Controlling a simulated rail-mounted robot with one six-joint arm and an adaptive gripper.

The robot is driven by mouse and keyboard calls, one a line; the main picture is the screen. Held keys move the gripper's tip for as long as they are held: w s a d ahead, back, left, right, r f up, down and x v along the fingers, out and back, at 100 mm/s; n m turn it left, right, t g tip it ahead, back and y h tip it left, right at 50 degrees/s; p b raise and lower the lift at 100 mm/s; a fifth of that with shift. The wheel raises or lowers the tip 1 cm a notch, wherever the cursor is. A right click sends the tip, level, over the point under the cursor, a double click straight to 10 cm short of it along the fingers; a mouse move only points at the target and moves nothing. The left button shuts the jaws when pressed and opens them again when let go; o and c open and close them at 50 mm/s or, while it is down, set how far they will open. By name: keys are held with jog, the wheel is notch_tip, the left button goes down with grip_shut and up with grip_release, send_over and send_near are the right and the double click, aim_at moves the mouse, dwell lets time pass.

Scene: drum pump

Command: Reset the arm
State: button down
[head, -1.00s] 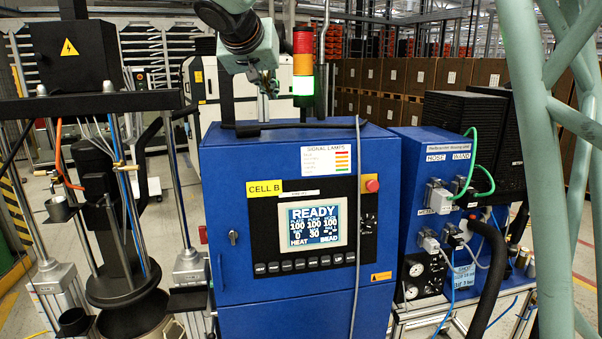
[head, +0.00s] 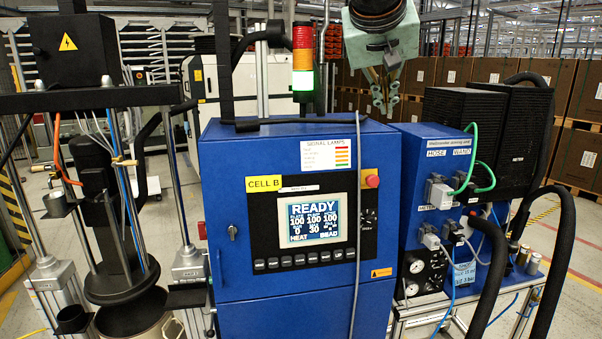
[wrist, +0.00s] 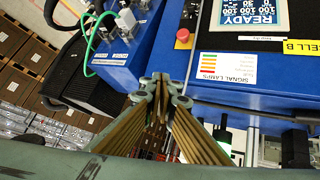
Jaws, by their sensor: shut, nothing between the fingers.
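My gripper (head: 385,112) hangs from my arm at the top of the head view, right of the signal tower. It points down, shut and empty, above and behind the right top edge of the blue control cabinet (head: 290,285). The wrist view also shows my gripper (wrist: 165,80), its fingertips together with nothing between them. The cabinet's screen (head: 315,222) reads READY. The signal tower (head: 303,60) glows green at its lowest lamp.
A blue hose and wand box (head: 440,147) with green and black hoses stands right of the cabinet. A drum (head: 137,318) under a press frame stands at the left. Stacked cartons (head: 570,85) fill the back right. A grey cable (head: 357,200) hangs down the cabinet front.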

jog(key=s+f+g+y+b, duration=0.1)
jog(key=s+f, duration=0.8)
jog(key=s, duration=0.6)
jog(key=s+d+f+n+g+y+b, duration=0.1)
jog(key=s+f+g+b, duration=0.1)
jog(key=s+f, duration=0.7)
jog(key=s+f+g+y+b, duration=0.1)
jog(key=s+f, duration=0.8)
jog(key=s, duration=1.3)
jog(key=shift+d+f+n+g+y, duration=0.15)
jog(key=shift+f+n+g+y, duration=0.15)
jog(key=shift+n+y, duration=0.1)
jog(key=shift+r, duration=0.1)
